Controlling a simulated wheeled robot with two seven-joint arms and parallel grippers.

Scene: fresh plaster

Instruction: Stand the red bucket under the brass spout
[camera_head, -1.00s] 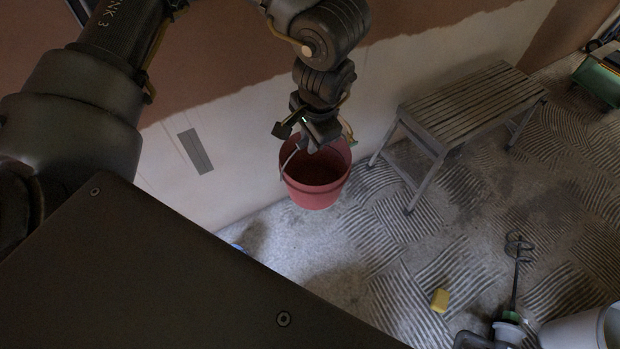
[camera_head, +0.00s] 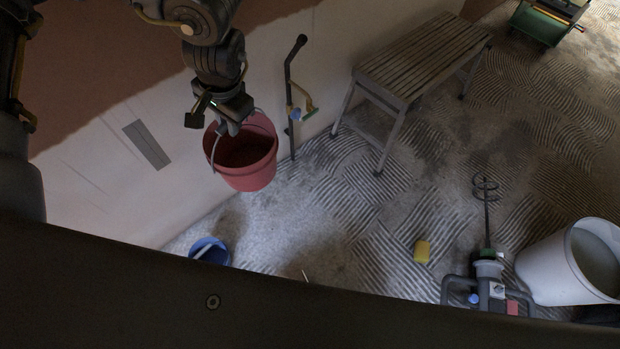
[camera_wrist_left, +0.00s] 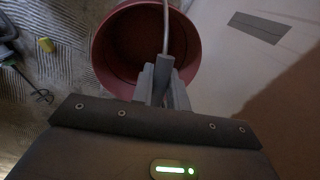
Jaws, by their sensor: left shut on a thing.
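The red bucket (camera_head: 254,178) hangs by its wire handle from my left gripper (camera_head: 228,122) in the head view, and appears clear of the floor. In the left wrist view the bucket (camera_wrist_left: 101,62) is beyond the fingers of my left gripper (camera_wrist_left: 163,82), which are shut on the grey handle. The inside of the bucket is dark. The brass spout (camera_head: 302,93) is on a dark upright pipe by the wall, to the right of the bucket, with blue and green parts near it. The floor directly below the bucket is partly hidden. My right gripper is not in view.
A slatted bench (camera_head: 420,58) stands right of the pipe. A blue bucket (camera_head: 209,252) is on the floor at lower left. A yellow sponge (camera_head: 422,251), a mixer (camera_head: 487,268) and a white tub (camera_head: 545,265) are at lower right. Floor between pipe and sponge is clear.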

